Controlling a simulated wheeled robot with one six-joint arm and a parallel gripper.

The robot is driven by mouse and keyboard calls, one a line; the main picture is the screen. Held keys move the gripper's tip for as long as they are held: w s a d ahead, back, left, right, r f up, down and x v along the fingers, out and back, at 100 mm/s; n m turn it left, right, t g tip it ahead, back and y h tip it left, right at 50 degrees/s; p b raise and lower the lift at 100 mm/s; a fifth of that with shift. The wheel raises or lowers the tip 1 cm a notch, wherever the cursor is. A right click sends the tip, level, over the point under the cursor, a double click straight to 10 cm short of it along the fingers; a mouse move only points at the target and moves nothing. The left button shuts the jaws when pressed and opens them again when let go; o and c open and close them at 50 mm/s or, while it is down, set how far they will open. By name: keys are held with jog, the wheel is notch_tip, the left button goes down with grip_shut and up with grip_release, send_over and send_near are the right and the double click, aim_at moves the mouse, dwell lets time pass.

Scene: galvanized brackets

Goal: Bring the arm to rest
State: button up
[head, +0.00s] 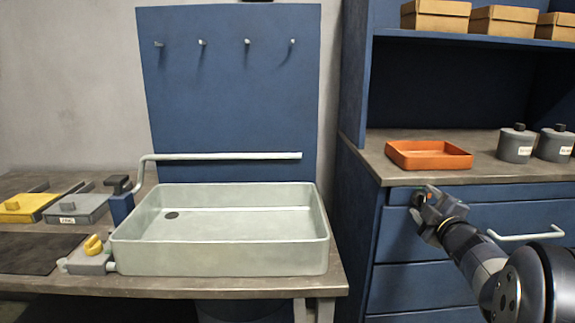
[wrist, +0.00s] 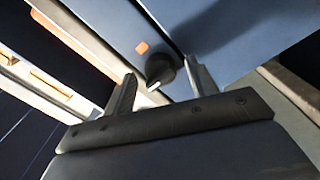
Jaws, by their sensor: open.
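My gripper (head: 428,208) is at the right in the head view, in front of the blue drawer cabinet (head: 395,245) and below its worktop. In the wrist view my gripper (wrist: 160,80) shows two fingers standing apart with a gap between them. I cannot tell whether a finger touches the knob. In the head view my gripper mostly hides that spot.
A pale basin (head: 222,262) with a pipe spout (head: 225,156) stands on the left bench. An orange tray (head: 425,160) and two grey canisters (head: 517,146) sit on the right worktop. A drawer handle (head: 525,236) juts out beside my arm. Open space lies between basin and cabinet.

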jog(key=m+p, duration=0.5)
jog(key=m, duration=0.1)
jog(key=shift+r+m+p, duration=0.15)
jog(key=shift+m+p, duration=0.15)
jog(key=shift+p, duration=0.1)
jog(key=m+p, duration=0.6)
jog(key=p, duration=0.1)
jog(key=shift+m, duration=0.3)
jog(key=shift+s+f, duration=0.3)
jog(key=shift+s, duration=0.7)
jog(key=shift+a+r, duration=0.1)
